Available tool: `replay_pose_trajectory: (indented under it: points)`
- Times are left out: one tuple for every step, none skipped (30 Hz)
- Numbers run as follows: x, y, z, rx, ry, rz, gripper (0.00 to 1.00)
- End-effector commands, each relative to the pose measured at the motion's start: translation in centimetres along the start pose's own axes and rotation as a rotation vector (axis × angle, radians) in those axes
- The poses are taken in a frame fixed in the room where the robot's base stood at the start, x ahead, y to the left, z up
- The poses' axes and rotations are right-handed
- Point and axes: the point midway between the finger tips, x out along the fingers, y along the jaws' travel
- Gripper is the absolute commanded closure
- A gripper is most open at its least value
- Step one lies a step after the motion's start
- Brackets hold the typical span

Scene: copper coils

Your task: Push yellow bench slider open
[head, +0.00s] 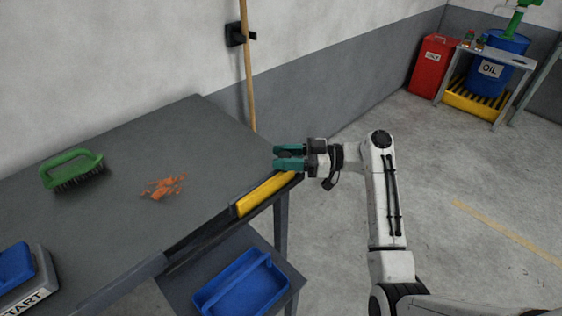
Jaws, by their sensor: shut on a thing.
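The yellow bench slider (265,194) is a long bar along the front edge of the grey bench (120,220). It lies towards the bench's right corner, and a dark slot (205,240) shows along the edge to its left. My gripper (288,159), with teal fingers, is at the right end of the slider. It is shut on the slider, and the lower finger overlaps that end. The exact contact is hidden behind the fingers.
A green brush (72,170) and orange shavings (164,187) lie on the bench. A START button box (24,280) is at lower left. A blue tray (238,285) sits on the shelf below. A wooden pole (248,75) stands behind. The floor at right is clear.

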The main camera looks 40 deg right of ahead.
Motion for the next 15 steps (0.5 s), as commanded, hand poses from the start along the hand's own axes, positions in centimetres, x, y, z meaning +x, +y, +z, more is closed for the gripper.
replay_pose_trajectory:
  points:
    - [-0.33,0.26,-0.01,0.000,-0.001,0.011,1.00]
    - [-0.34,0.27,-0.01,0.000,-0.001,0.012,1.00]
    - [-0.36,0.29,-0.01,0.000,-0.001,0.013,1.00]
    - [-0.37,0.31,-0.01,0.000,-0.001,0.013,1.00]
    - [-0.38,0.32,-0.02,-0.001,-0.001,0.014,1.00]
    - [-0.39,0.33,-0.02,-0.001,-0.001,0.015,0.58]
    - [-0.40,0.35,-0.03,-0.001,-0.001,0.015,0.55]
    - [-0.41,0.35,-0.03,-0.001,-0.001,0.015,0.52]
    - [-0.39,0.33,-0.03,-0.001,-0.001,0.015,0.49]
    - [-0.37,0.32,-0.03,-0.001,-0.001,0.014,0.46]
    - [-0.35,0.31,-0.03,-0.001,-0.001,0.013,0.43]
    - [-0.32,0.28,-0.03,-0.001,-0.001,0.013,0.41]
    - [-0.29,0.27,-0.03,-0.001,-0.001,0.012,0.41]
    - [-0.27,0.25,-0.03,-0.001,-0.001,0.011,0.41]
    - [-0.25,0.23,-0.03,-0.001,-0.001,0.010,0.41]
